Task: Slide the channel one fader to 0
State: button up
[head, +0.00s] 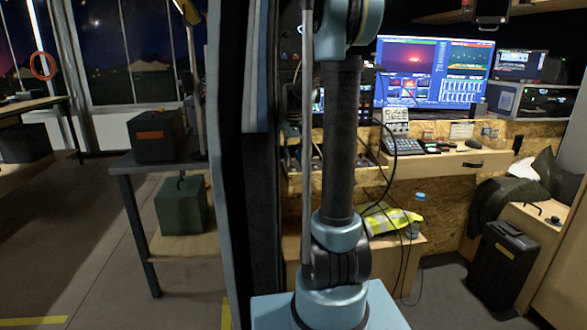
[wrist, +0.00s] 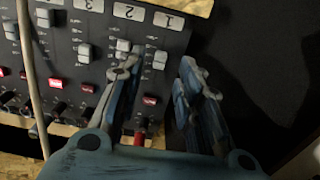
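In the wrist view a dark mixer panel (wrist: 70,50) shows upside down, with white number tags along its top. The channel one tag (wrist: 168,21) is at the right end. The pale channel one fader cap (wrist: 159,60) sits below it in its slot. The channel two fader cap (wrist: 123,45) is to its left. My gripper (wrist: 158,72) is open and empty, with one finger left of the channel one fader and one to its right, past the panel edge. I cannot tell whether either touches the cap. The scale marks are too small to read.
A pale cable (wrist: 30,80) crosses the left of the panel. Red buttons (wrist: 150,100) and dark knobs lie nearer the gripper's base. In the head view my arm blocks the middle; a monitor (head: 432,68) and a keypad console (head: 404,146) stand on the desk at right.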

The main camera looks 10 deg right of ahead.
aim_at(294, 170)
jog(key=shift+f, duration=1.7)
grip_shut()
